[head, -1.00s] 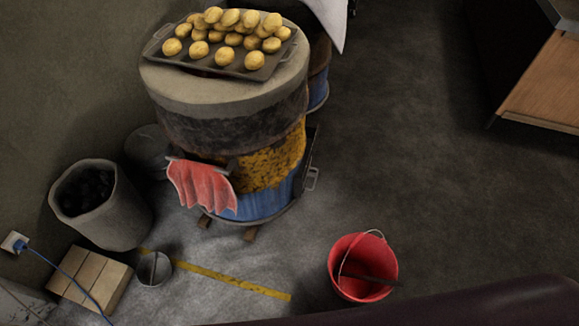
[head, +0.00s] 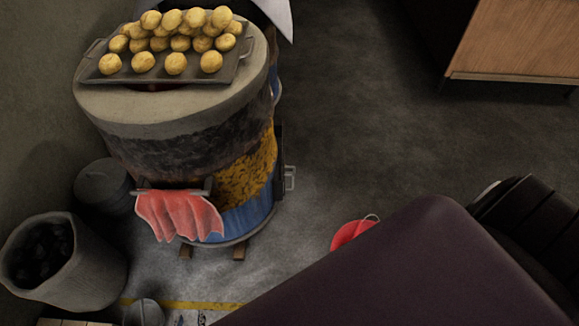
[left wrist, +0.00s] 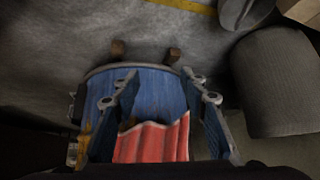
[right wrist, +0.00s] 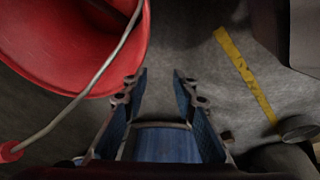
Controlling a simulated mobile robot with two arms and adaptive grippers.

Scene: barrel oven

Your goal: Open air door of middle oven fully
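The oven (head: 165,112) is a barrel with a grey rim, a dark and yellow rusty middle and a blue base. A dark plate with a metal handle (head: 289,178), perhaps the air door, is at its right side; how far it is open cannot be told. In the left wrist view my left gripper (left wrist: 158,82) is open and empty, facing the blue base (left wrist: 150,90) and a red cloth (left wrist: 152,144). In the right wrist view my right gripper (right wrist: 160,78) is open and empty, with the blue barrel (right wrist: 165,144) beyond its fingers.
A tray (head: 226,71) of yellow round pieces sits on the oven. The red cloth (head: 178,214) hangs at its front. A bucket of coal (head: 105,285) stands left. A red bucket (head: 349,235) is partly hidden by my arm; it is close in the right wrist view (right wrist: 75,40).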

